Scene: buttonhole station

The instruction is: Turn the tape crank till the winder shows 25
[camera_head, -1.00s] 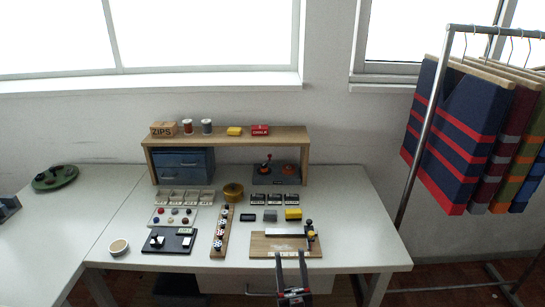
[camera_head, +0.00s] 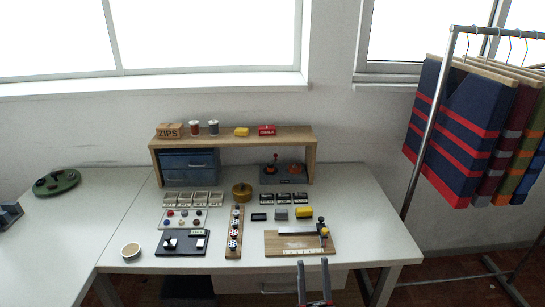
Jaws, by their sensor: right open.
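A grey-based unit (camera_head: 283,180) stands under the right part of the wooden shelf. It carries a red-knobbed lever (camera_head: 275,160) and an orange-brown disc (camera_head: 296,168); it looks like the tape winder with its crank, but its markings are too small to read. My right gripper (camera_head: 314,268) is at the bottom of the view, in front of the table's front edge. Its two fingers are apart and empty, well short of the unit. My left gripper is not in view.
A black-based device (camera_head: 182,247) and a ball rack (camera_head: 234,238) lie left. A garment rail (camera_head: 420,140) stands right.

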